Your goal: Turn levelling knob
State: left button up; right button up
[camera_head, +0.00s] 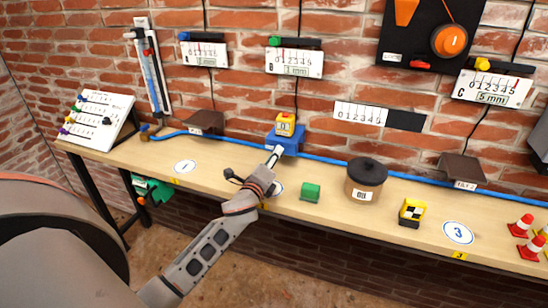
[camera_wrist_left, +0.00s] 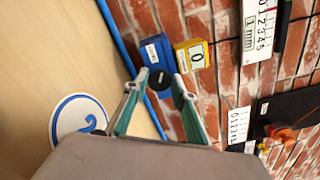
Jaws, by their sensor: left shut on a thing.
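A blue levelling block (camera_head: 287,140) stands at the back of the bench against the brick wall, with a yellow box (camera_head: 285,124) on its top. In the left wrist view the blue block (camera_wrist_left: 155,52) shows beside the yellow box (camera_wrist_left: 193,56), which reads 0. A dark round knob (camera_wrist_left: 160,79) is on the block's front side. My left gripper (camera_head: 275,154) reaches over the bench to this side. In the left wrist view its fingertips (camera_wrist_left: 160,84) are closed on either side of the knob. The gripper hides the knob in the head view. My right gripper is out of view.
A green block (camera_head: 310,192), a brown pot with a black lid (camera_head: 366,180) and a yellow-black checkered block (camera_head: 411,212) stand to the right on the bench (camera_head: 335,212). A blue hose (camera_head: 330,158) runs along the wall. Scales B (camera_head: 294,62) and C (camera_head: 492,88) hang above.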

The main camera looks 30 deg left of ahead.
pick_arm(q)
jog(key=o, duration=1.1)
jog(key=shift+c, duration=0.2)
jog(key=v, duration=1.2)
